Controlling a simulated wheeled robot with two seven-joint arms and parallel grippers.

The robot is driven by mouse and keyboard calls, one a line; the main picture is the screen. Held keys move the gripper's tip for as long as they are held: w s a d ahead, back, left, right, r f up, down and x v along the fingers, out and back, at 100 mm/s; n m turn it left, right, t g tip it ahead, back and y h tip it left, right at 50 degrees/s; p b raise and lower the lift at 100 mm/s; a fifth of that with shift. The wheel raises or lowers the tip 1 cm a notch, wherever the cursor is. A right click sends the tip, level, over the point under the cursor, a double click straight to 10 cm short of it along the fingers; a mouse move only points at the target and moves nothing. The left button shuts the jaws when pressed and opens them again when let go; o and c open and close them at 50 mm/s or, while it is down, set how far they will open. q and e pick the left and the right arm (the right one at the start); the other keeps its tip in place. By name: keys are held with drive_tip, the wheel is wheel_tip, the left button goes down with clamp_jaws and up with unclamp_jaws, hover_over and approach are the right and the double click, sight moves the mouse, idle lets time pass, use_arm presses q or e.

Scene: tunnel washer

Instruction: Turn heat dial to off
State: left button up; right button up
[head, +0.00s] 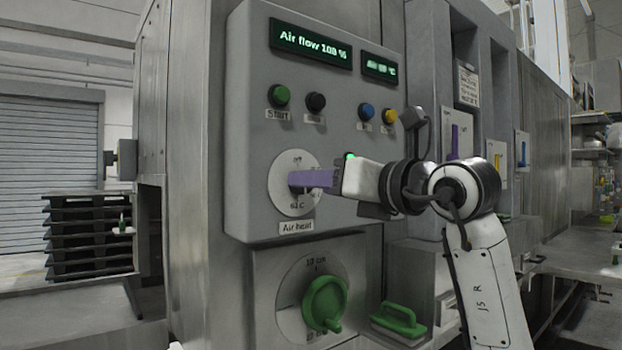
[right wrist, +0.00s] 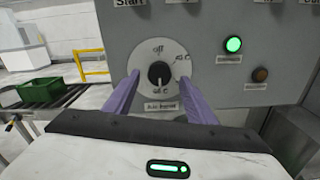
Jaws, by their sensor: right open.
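The heat dial (head: 294,168) is a round white plate labelled "Air heat" on the grey control panel. Its dark knob (right wrist: 158,74) shows in the right wrist view, with "off" marked at the top and temperature marks at the right and bottom. The pointer appears to aim down, toward the bottom mark. My right gripper (head: 300,179) is at the dial in the head view and hides part of it. In the right wrist view its two purple fingers (right wrist: 159,85) are spread on either side of the knob, with a gap to it. My left gripper is not in view.
Below is a larger dial with a green knob (head: 325,304) and a green handle (head: 398,319). Above are push buttons, including a green start button (head: 279,96), and the air flow display (head: 310,44). A green crate (right wrist: 48,90) sits on a conveyor at left.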

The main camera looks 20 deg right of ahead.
drive_tip(key=x, duration=0.2)
drive_tip(key=shift+w+a, duration=0.1)
drive_tip(key=shift+w, duration=0.15)
drive_tip(key=c, duration=1)
drive_tip(key=shift+c, duration=0.2)
